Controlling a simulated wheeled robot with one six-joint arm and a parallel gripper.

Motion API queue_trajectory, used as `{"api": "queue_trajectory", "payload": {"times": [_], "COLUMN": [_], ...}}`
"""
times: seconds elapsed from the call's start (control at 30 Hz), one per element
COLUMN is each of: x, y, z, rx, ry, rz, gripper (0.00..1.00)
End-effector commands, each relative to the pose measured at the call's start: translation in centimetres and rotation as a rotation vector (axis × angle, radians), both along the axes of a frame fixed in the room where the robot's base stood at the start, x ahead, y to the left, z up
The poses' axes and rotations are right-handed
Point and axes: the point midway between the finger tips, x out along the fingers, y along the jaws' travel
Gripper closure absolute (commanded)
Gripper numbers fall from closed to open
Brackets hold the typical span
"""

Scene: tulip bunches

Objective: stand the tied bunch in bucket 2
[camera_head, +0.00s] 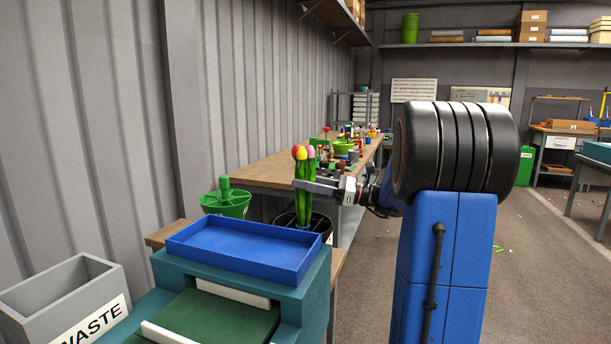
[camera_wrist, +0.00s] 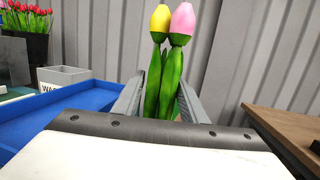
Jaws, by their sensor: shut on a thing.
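The tied bunch (camera_head: 305,190) has green stems and leaves with pink and yellow tulip heads. It stands upright over a black bucket (camera_head: 318,222) behind the blue tray; its lower end reaches the bucket's mouth, and I cannot tell how deep it sits. My gripper (camera_head: 308,186) is shut on the bunch from the right at mid-stem. In the wrist view the bunch (camera_wrist: 165,85) is between my two fingers (camera_wrist: 160,100), with a yellow and a pink head on top. No bucket number is readable.
A blue tray (camera_head: 240,265) on a teal stand is in front of the bucket. A green bucket (camera_head: 226,203) stands to the left, and a grey WASTE bin (camera_head: 62,295) at lower left. A long wooden table (camera_head: 270,172) with many small items runs behind. Red tulips (camera_wrist: 28,18) show in the wrist view.

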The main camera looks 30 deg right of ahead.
Motion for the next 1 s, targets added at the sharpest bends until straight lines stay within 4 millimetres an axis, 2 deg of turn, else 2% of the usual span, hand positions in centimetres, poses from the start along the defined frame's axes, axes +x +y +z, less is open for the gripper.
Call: {"api": "queue_trajectory", "payload": {"times": [0.5,0.7,1.0], "x": [0.0,0.0,0.0], "y": [0.0,0.0,0.0], "z": [-4.1,-5.0,-5.2], "rx": [0.001,0.000,0.000], "ry": [0.002,0.000,0.000], "rz": [-0.001,-0.001,0.000], "gripper": [0.89,0.89,0.89]}}
